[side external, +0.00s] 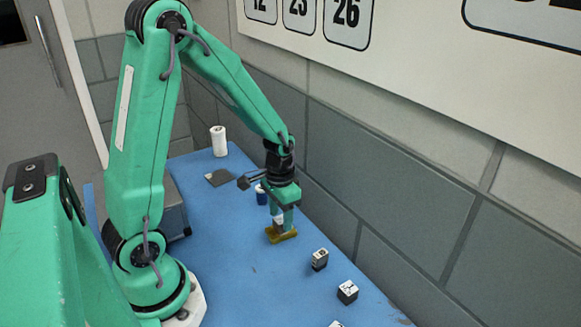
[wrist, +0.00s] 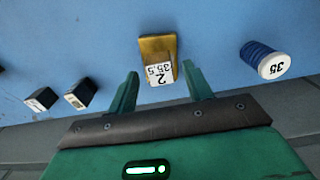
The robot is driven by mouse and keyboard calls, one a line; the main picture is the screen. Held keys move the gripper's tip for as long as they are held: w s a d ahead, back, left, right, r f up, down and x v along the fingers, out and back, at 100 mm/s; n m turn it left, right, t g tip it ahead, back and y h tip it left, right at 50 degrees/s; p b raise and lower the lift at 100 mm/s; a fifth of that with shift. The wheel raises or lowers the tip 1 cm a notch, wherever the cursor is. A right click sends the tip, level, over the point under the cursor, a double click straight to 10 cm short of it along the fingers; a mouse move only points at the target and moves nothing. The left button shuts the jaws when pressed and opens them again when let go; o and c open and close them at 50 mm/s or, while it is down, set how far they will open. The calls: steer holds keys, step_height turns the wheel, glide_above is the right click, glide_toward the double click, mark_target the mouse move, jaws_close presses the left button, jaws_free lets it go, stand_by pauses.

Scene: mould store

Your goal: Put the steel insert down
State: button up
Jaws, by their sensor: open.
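My gripper (side external: 282,217) is open, low over the blue table. In the wrist view its two green fingers (wrist: 160,70) stand apart, on either side of a brass-yellow block (wrist: 157,46) whose white label reads 2 and 35.5. Clear blue gaps show between the block and both fingers. In the side view the brass-yellow block (side external: 281,234) lies on the table under the gripper.
A blue cylinder marked 35 (wrist: 268,60) stands close by. A dark block with a white label (side external: 347,291) lies nearer the front. A white cylinder (side external: 218,140), a dark plate (side external: 219,178) and a grey box (side external: 172,208) are further off. A wall borders the table.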

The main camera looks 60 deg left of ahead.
mark_target(280, 219)
step_height(280, 219, up, 10)
stand_by(0.6)
steer(key=shift+r, duration=0.15)
stand_by(0.3)
steer(key=s+d+r+t, duration=0.5)
steer(key=s+d+r, duration=0.2)
steer(key=s+r, duration=0.3)
steer(key=shift+r+t, duration=0.15)
steer(key=shift+t, duration=0.15)
